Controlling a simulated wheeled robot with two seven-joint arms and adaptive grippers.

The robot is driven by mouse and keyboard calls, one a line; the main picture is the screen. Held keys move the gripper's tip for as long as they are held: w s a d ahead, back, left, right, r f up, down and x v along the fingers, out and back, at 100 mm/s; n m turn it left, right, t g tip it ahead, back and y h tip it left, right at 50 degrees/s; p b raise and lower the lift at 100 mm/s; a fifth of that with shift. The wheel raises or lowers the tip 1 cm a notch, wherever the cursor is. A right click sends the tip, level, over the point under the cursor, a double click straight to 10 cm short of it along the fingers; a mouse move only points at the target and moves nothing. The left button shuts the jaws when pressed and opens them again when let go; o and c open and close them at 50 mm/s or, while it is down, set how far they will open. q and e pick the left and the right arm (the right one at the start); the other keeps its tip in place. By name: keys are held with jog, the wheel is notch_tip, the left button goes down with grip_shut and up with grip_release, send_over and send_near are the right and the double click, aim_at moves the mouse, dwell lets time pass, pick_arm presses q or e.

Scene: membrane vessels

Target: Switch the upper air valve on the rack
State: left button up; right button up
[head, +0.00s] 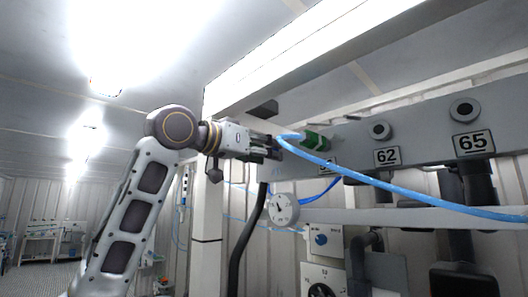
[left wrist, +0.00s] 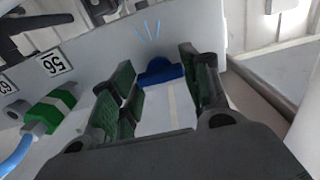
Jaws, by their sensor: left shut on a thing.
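The upper air valve is at the left end of the grey rack beam. In the left wrist view its blue handle (left wrist: 160,73) sits between the green-padded fingers of my left gripper (left wrist: 157,66), with a white body in front of it. The fingers are shut on the blue handle. Short blue line marks (left wrist: 147,31) show on the grey panel beyond it. In the head view my left gripper (head: 275,149) reaches the beam end from the left and hides the handle. My right gripper is in neither view.
A green fitting (head: 315,140) with a blue hose (head: 380,182) sits close beside my gripper; the fitting also shows in the wrist view (left wrist: 52,108).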

pick_arm(q)
jog(key=shift+f, duration=0.15)
jog(key=o, duration=1)
jog(key=v, duration=1.2)
dwell(0.4)
